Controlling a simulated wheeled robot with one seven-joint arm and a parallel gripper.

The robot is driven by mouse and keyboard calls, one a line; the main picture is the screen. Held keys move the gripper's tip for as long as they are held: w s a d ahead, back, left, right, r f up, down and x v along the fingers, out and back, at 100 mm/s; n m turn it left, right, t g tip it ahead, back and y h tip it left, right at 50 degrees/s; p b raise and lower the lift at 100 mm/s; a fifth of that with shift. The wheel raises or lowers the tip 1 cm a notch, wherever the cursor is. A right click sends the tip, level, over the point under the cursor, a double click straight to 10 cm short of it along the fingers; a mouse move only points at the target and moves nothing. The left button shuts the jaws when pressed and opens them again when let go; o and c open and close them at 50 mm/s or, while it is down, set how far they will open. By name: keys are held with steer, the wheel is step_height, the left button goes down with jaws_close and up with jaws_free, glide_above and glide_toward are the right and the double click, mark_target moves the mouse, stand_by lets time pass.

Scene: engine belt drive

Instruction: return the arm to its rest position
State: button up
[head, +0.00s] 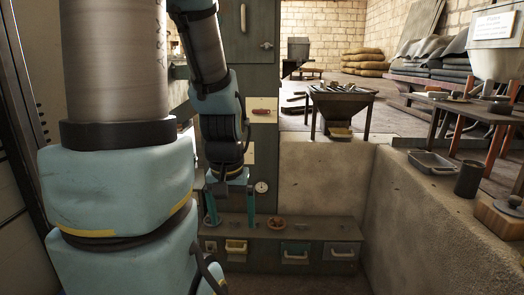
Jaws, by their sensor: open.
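My gripper (229,205) hangs at the end of my arm, left of the middle in the head view. It points down. Its two teal fingers are apart, with nothing visible between them. It is in front of the dark green cabinet, just above or in front of the low drawer bench (310,228); I cannot tell the exact gap. My upper arm fills the left side of the view and hides what is behind it.
A round dial (261,187) and a small reddish-brown part (276,223) are close to the right of my gripper. A concrete wall (420,215) bounds the right side, with a grey tray (432,162) and a dark cup (468,178) on it. A hopper table (340,105) stands behind.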

step_height(320, 180, up, 18)
steer(key=p, duration=1.5)
steer(key=shift+f, duration=0.25)
